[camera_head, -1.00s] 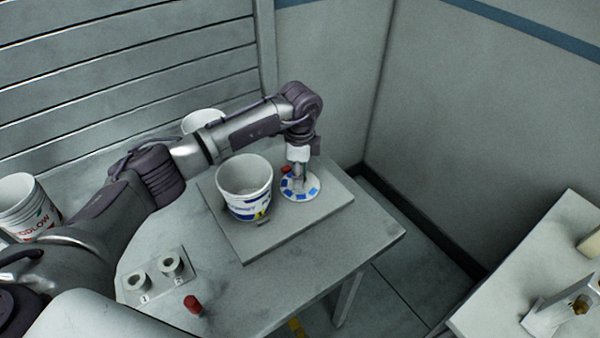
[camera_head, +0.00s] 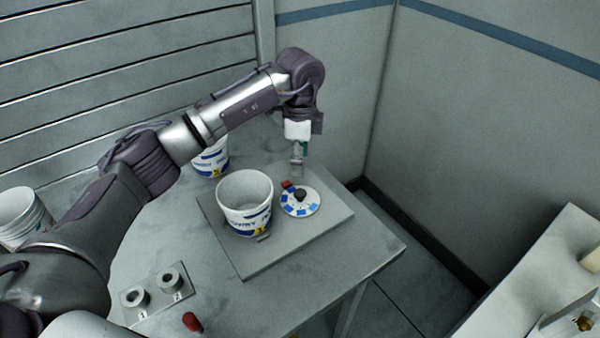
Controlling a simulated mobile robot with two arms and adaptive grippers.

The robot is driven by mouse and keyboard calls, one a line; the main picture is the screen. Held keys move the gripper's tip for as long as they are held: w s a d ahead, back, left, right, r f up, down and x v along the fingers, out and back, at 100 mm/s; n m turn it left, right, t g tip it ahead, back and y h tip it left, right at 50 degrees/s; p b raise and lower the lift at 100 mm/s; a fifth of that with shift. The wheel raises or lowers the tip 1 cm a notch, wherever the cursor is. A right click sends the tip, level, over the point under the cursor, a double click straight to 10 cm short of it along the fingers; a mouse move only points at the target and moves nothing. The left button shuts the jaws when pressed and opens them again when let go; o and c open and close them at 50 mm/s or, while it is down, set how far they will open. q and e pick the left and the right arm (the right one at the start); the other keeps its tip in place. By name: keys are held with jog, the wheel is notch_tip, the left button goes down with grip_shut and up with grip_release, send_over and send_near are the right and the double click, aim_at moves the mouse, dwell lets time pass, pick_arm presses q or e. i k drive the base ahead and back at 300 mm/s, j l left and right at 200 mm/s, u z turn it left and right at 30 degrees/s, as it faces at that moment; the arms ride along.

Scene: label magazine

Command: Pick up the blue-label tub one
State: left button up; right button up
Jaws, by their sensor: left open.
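A white open tub (camera_head: 244,207) with a blue label and a yellow mark stands upright on the grey board (camera_head: 252,262). A second tub (camera_head: 211,161) with blue print and a yellow mark stands behind it, partly hidden by my left arm. A white disc (camera_head: 314,207) with blue patches around a dark knob lies on the board, right of the front tub. My left gripper (camera_head: 297,166) is open and empty above the disc, apart from it and from the tubs. My right gripper is not in view.
Another white tub (camera_head: 22,215) stands at the far left, partly behind my arm. A small plate with two round sockets (camera_head: 155,290) and a red peg (camera_head: 192,322) are at the table's front. Walls close off the back and right. Another table (camera_head: 540,270) stands at right.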

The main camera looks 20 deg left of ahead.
aim_at(245, 196)
jog(key=k, duration=1.5)
